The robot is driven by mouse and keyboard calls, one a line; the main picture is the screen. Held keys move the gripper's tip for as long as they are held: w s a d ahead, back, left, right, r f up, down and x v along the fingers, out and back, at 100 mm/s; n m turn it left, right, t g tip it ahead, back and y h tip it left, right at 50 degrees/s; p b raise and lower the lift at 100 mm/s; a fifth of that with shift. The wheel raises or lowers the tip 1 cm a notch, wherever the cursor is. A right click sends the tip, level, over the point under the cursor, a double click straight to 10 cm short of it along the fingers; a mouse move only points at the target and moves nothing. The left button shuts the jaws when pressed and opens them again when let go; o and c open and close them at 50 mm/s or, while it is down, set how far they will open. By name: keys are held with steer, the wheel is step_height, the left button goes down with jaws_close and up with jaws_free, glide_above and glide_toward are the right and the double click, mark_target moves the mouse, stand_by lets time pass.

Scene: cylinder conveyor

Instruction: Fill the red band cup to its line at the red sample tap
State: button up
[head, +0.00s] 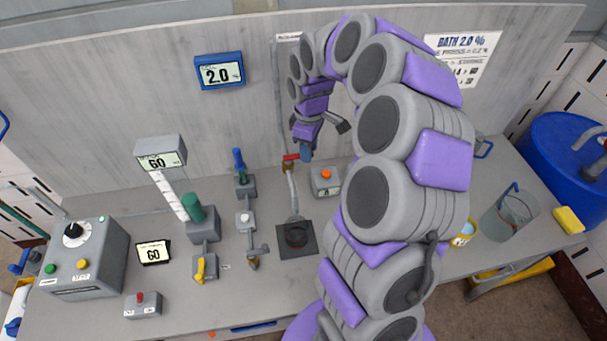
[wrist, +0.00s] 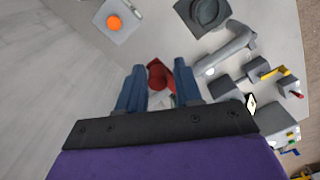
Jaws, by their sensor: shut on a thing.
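My gripper (head: 306,152) is at the red sample tap, below the bent wrist of my arm. Its blue fingers (wrist: 160,92) are shut on the red tap handle (wrist: 157,77), which also shows in the head view (head: 291,157). The tap's grey spout (head: 293,200) runs down toward a dark square pad (head: 283,254) on the bench. A dark round thing (head: 296,234) is on this pad, under the spout. It also shows in the wrist view (wrist: 207,12). I cannot make out a red band, a fill line or any liquid there.
A grey box with an orange button (head: 326,175) stands right of the tap. Blue-handled and green-topped fittings stand left of it. A yellow-banded cup (head: 463,235), a clear jug (head: 508,216) and a yellow sponge (head: 568,220) are at the right. My arm hides part of the bench.

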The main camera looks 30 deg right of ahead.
steer(key=shift+w+d+r, duration=0.1)
steer(key=shift+w, duration=0.05)
steer(key=shift+s+m+b, duration=0.25)
steer(key=shift+m+b, duration=0.35)
steer(key=shift+m, duration=0.1)
steer(key=m, duration=0.1)
steer(key=s+m+b, duration=0.1)
steer(key=shift+s+a+m, duration=0.1)
steer(key=shift+a+m, duration=0.2)
steer(key=shift+m, duration=0.1)
steer(key=shift+s+a+m+b, duration=0.4)
steer(key=shift+m, duration=0.45)
steer(key=shift+s+a+m+b, duration=0.35)
steer(key=shift+m, duration=0.5)
stand_by(4.8)
